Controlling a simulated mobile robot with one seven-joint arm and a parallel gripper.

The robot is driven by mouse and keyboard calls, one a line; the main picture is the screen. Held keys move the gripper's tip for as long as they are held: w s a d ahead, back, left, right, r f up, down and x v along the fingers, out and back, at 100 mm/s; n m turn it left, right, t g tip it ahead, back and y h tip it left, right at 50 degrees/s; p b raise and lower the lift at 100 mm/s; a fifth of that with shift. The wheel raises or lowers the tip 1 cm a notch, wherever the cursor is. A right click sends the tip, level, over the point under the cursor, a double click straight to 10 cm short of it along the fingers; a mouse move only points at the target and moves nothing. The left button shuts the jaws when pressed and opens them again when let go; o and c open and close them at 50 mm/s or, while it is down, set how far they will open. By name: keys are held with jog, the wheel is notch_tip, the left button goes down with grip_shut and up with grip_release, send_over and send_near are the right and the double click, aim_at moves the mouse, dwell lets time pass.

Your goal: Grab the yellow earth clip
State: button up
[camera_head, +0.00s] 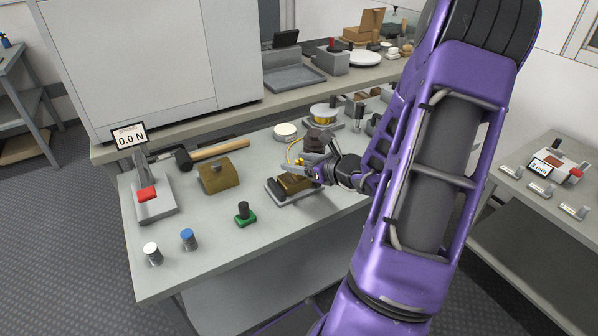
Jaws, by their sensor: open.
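A thin yellow curved cable (290,150) rises beside my gripper on the workbench, and a small yellow piece shows at its lower end by the fingers. This looks like the yellow earth clip, but it is small and partly hidden by my gripper. My gripper (303,168) reaches in from the right, low over a brass-coloured block on a grey base (290,192). Its jaws are open. I cannot tell whether the fingers touch the clip or the block.
The bench's front is mostly clear.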

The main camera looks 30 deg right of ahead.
grip_shut()
jog(key=shift+r, duration=0.1)
dwell(0.4)
